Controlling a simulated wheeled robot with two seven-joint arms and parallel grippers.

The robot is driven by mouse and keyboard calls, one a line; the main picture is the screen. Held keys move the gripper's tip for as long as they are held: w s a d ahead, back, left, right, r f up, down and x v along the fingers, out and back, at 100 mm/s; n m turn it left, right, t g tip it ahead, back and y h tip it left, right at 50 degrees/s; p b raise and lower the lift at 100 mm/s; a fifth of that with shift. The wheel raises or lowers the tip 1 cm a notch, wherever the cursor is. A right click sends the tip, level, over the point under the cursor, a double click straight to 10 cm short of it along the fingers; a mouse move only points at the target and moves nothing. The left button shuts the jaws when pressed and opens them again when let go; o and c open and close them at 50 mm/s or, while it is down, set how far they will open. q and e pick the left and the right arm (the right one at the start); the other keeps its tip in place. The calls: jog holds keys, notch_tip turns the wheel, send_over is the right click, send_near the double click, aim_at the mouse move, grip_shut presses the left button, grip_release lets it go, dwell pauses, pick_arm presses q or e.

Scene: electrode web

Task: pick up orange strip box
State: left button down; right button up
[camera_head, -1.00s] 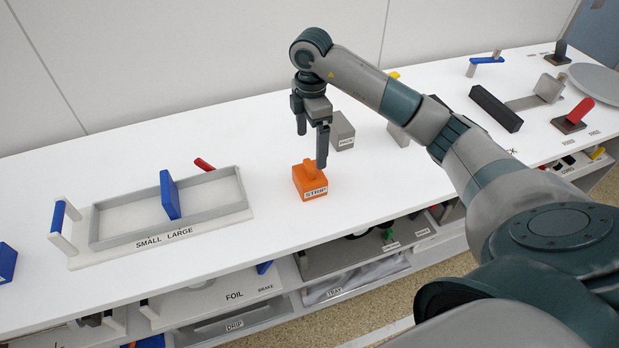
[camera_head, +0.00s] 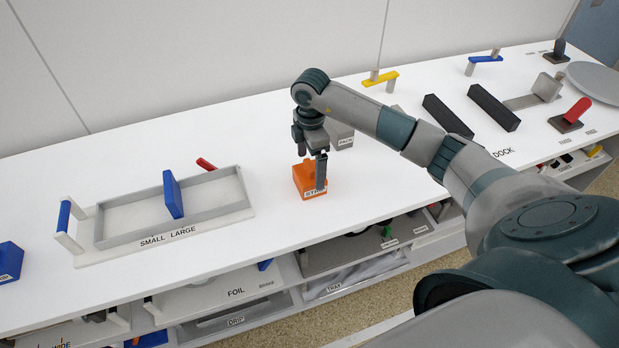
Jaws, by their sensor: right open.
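The orange strip box (camera_head: 308,190) sits upright on the white tabletop, with a raised orange part on top and a label on its front, partly covered by a finger. My right gripper (camera_head: 311,170) points down right at the box. One finger hangs in front of the box's right side, and the other is at its back left. The gripper is open, and I cannot tell whether the fingers touch the box. My left gripper is not in view.
A grey box labelled PACK (camera_head: 341,135) stands close behind the gripper. A grey tray (camera_head: 247,208) with a blue divider (camera_head: 173,195) lies to the left. Black bars (camera_head: 494,107) lie to the right. The tabletop (camera_head: 270,150) around the orange box is mostly clear.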

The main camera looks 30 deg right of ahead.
aim_at(309, 177)
jog(key=f, duration=0.1)
jog(key=f+p, duration=0.2)
jog(key=shift+s+a+f, duration=0.2)
jog(key=shift+a+f, duration=0.05)
jog(key=shift+f, duration=0.75)
jog(key=c, duration=1.1)
